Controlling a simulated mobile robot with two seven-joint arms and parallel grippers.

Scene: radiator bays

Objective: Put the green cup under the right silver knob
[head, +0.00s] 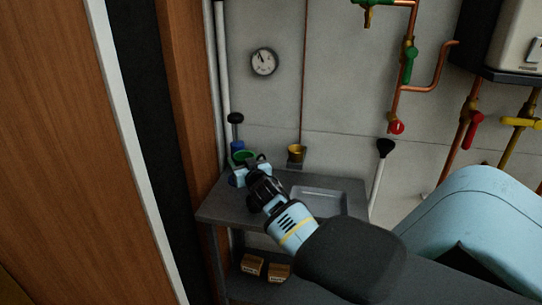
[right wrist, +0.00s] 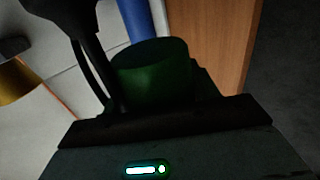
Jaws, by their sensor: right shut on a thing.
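The green cup (head: 243,155) is at the back left corner of the grey bench, against the wall side. My right gripper (head: 249,170) reaches it from the front and is shut on it. In the right wrist view the dark green cup (right wrist: 152,75) stands between the fingers, its lower part hidden by the gripper. I cannot tell whether the cup touches the bench. No silver knob can be made out in either view. My left gripper is not in view.
A blue object (head: 237,146) stands just behind the cup. A brass cup (head: 296,151) is to its right by the wall. The grey bench (head: 215,208) holds a shallow tray (head: 318,196). Small boxes (head: 252,264) lie below. A wooden panel (head: 60,150) borders the left.

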